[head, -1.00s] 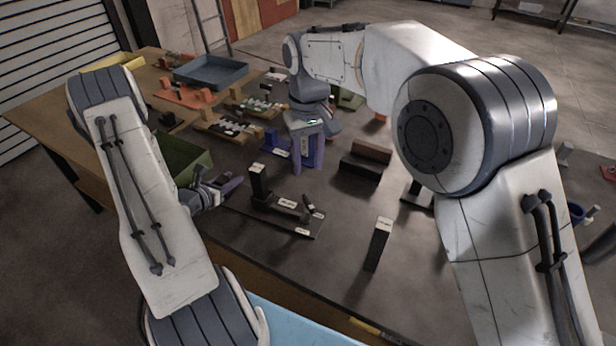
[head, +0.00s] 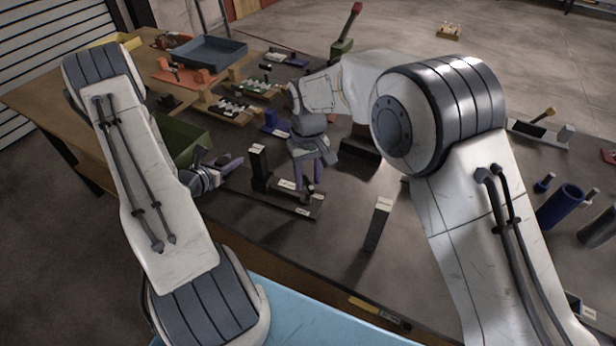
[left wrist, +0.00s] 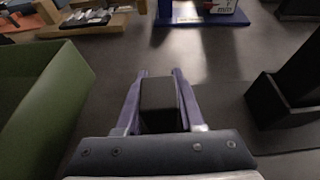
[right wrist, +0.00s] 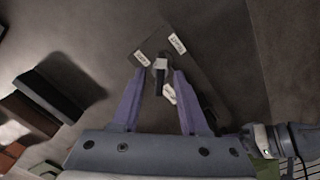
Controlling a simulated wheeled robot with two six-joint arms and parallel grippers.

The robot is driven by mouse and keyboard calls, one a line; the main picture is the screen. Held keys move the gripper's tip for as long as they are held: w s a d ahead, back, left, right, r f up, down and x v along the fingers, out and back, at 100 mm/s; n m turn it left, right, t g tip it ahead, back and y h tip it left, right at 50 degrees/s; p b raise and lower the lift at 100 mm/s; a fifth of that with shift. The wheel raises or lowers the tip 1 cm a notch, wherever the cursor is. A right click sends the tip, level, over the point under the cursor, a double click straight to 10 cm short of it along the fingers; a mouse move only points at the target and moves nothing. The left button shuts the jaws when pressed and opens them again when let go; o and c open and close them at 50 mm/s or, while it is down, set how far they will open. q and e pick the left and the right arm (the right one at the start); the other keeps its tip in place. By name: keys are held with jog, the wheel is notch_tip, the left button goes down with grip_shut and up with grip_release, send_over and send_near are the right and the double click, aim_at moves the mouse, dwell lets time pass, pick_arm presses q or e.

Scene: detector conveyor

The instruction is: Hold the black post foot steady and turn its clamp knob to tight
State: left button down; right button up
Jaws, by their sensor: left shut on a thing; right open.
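The black post foot (head: 258,166) stands on a dark base plate (head: 270,198) near the table's front edge. My left gripper (head: 238,162) is at its left. In the left wrist view its fingers are shut on a black block (left wrist: 160,100), which I take as part of the foot; the join is not clear. The clamp knob (right wrist: 160,64) sits at the plate's other end, near two white labels (right wrist: 177,43), too small to read. A pale pointer (right wrist: 169,93) lies beside it. My right gripper (right wrist: 154,75) is open above the plate, one finger on each side of the knob.
A green bin (left wrist: 40,95) is close to the left of my left gripper. A dark block with a pale label (head: 378,224) stands right of the plate. Blue cylinders (head: 562,206) stand far right. The table between them is mostly clear.

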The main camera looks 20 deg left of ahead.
grip_shut()
jog(key=m, duration=0.4)
jog(key=shift+m, duration=2.6)
grip_release()
